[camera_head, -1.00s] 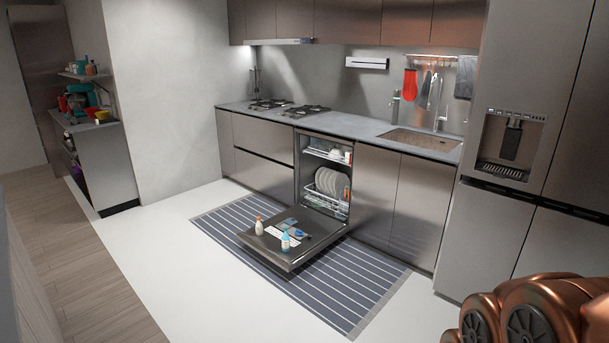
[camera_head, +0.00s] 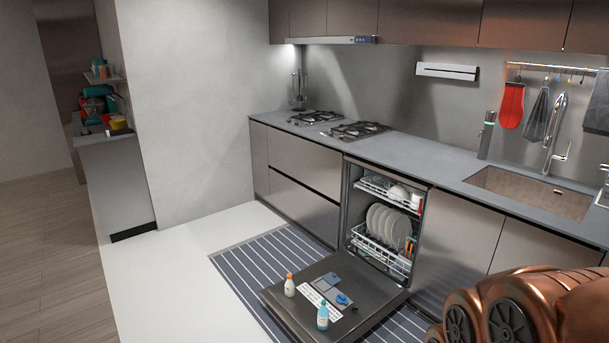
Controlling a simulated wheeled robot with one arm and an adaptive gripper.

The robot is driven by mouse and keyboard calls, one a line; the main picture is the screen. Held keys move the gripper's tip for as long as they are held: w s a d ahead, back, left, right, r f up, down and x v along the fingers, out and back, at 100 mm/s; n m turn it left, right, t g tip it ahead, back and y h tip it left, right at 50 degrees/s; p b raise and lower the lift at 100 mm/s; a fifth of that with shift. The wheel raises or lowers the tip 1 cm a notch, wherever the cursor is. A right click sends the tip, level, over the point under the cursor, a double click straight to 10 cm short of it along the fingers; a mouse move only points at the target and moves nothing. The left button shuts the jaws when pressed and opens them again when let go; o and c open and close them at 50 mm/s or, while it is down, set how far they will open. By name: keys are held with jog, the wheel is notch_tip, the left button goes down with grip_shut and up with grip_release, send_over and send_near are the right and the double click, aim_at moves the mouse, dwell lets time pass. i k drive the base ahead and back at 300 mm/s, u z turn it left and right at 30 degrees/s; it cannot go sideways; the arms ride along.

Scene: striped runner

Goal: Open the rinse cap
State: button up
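The dishwasher stands open, its door (camera_head: 370,309) folded down flat over the striped runner. On the door's inner face is a grey dispenser panel (camera_head: 331,285) with a small blue part (camera_head: 342,299), which may be the rinse cap; it is too small to tell whether it is open. A white label lies beside it. My copper-coloured arm shows at the lower right; my gripper is out of view.
The dishwasher racks (camera_head: 381,238) hold white plates and other dishes. The striped runner (camera_head: 262,268) lies under the door. Cabinets and the counter (camera_head: 424,163) with a sink (camera_head: 530,194) flank the machine. The pale floor (camera_head: 185,285) to the left is clear.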

aim_at(340, 298)
jog(key=u, duration=0.05)
jog(key=i, duration=2.2)
jog(key=u, duration=0.05)
